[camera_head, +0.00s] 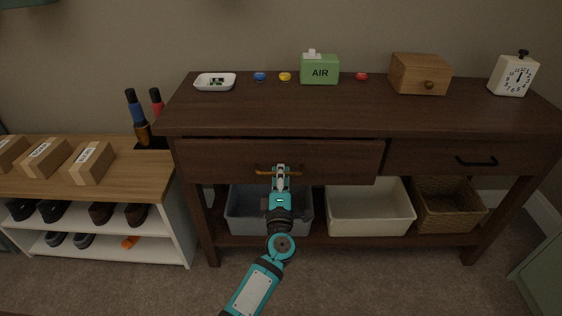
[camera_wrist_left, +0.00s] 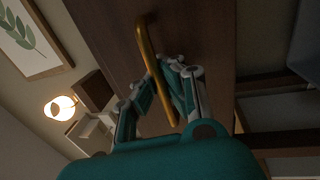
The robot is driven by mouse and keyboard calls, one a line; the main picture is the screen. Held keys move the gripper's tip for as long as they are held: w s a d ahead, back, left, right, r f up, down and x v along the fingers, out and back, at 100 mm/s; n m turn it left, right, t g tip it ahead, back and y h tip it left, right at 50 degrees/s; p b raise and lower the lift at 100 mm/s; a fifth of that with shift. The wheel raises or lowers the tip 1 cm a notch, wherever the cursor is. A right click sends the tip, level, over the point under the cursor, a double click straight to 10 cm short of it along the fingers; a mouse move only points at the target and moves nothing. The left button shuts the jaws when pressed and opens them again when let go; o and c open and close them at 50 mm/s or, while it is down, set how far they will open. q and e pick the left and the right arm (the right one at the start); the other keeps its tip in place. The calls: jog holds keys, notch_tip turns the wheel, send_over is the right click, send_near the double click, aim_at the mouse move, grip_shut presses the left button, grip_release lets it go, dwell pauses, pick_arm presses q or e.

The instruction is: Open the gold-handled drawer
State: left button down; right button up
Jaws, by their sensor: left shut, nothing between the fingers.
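The gold handle (camera_head: 262,173) is a bar on the front of the wide left drawer (camera_head: 222,161) of a dark wooden console. This drawer front looks slightly forward of the right drawer's front. My left gripper (camera_head: 280,170) is at the middle of the handle, coming from the front and below. In the left wrist view, the gold handle (camera_wrist_left: 146,48) runs slantwise across the fingertips (camera_wrist_left: 166,66). The fingers are shut with nothing gripped between them. I cannot tell whether the tips are hooked behind the bar. My right gripper is not in view.
The right drawer (camera_head: 430,156) has a black handle. A grey bin (camera_head: 241,211), a white bin (camera_head: 370,212) and a wicker basket (camera_head: 447,207) sit on the shelf below. A shoe bench (camera_head: 130,175) stands left. Carpet in front is clear.

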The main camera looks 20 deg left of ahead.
pick_arm(q)
jog(key=r+p+v, duration=0.3)
jog(key=p+v, duration=0.1)
jog(key=v, duration=1.2)
jog(key=shift+s, duration=0.35)
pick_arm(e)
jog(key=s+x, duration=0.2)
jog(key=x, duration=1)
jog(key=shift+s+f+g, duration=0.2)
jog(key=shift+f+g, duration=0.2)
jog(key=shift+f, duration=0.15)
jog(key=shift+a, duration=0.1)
pick_arm(q)
jog(key=c, duration=2)
grip_release()
jog(key=shift+c, duration=0.2)
jog(key=o, duration=0.6)
jog(key=shift+o, duration=0.2)
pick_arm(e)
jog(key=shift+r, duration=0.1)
pick_arm(q)
jog(key=v, duration=1.2)
